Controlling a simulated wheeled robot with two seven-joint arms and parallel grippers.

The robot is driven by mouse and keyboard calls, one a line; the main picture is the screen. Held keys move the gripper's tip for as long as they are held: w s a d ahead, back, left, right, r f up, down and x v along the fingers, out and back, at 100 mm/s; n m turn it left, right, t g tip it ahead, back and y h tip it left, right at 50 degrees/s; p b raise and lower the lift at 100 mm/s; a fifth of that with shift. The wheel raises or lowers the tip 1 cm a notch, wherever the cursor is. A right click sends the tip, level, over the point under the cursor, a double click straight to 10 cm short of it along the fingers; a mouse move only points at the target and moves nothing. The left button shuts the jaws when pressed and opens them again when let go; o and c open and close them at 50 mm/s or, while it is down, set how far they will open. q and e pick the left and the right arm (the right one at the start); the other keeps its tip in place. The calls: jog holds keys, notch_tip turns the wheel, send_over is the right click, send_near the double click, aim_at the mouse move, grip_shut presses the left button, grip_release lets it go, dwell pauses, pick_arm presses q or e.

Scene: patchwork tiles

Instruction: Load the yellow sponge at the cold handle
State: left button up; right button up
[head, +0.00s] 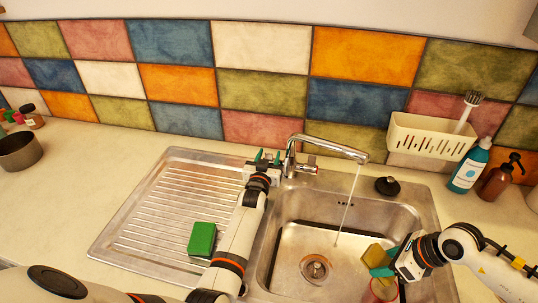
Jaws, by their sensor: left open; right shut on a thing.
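A yellow sponge (375,255) is held over the right side of the sink basin by my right gripper (383,263), whose teal fingers are shut on it. The tap (325,147) stands behind the basin, and a stream of water (348,200) runs from its spout. A handle with a red mark (311,161) shows at the right of the tap's base. My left gripper (267,156) is open at the left of the tap's base, its green fingertips pointing up. It hides that side, so I cannot make out the cold handle or tell whether I touch it.
A green sponge (202,239) lies on the ribbed drainboard (150,215). A red cup (380,291) is below my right gripper. A black stopper (387,186), a teal bottle (470,167) and a brown pump bottle (499,178) stand behind right. A cream caddy (430,137) holds a brush.

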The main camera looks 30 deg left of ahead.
pick_arm(q)
jog(key=shift+w+a+r, duration=0.1)
jog(key=shift+w+a, duration=0.05)
jog(key=shift+w, duration=0.2)
pick_arm(e)
jog(key=shift+s, duration=0.1)
